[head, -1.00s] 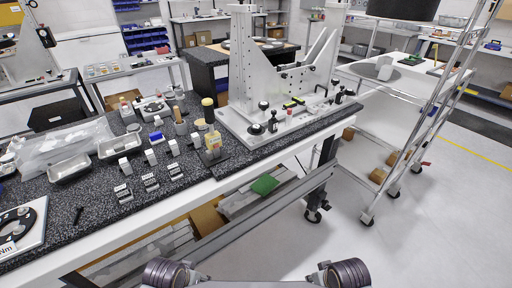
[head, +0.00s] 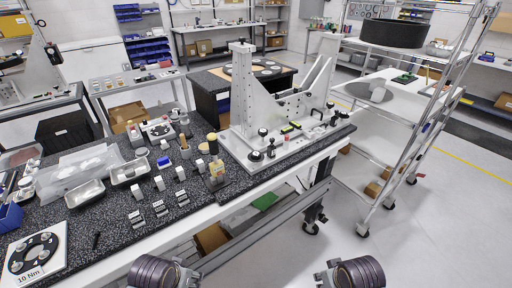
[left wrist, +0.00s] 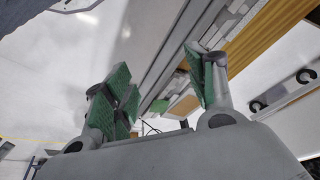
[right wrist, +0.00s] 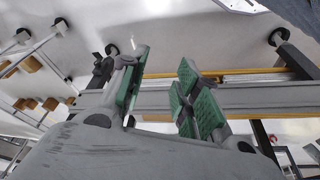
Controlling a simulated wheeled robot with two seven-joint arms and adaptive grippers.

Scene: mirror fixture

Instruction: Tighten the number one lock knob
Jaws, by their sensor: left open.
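The grey metal mirror fixture (head: 243,100) stands on the speckled black bench, with an upright plate and an angled brace. Black knobs show on its base: one at the front (head: 256,155), one just right of it (head: 271,148), and one behind (head: 262,131). I cannot read which is number one. My left gripper (left wrist: 165,90) shows green pads spread apart, with nothing between. My right gripper (right wrist: 158,95) also has its green pads apart and empty.
A round-dial plate marked 10 Nm (head: 37,250) lies at the bench's left front. Small labelled blocks (head: 160,208), metal trays (head: 85,193) and bottles crowd the bench left of the fixture. A wheeled rack (head: 425,120) stands at right. Open floor lies between bench and rack.

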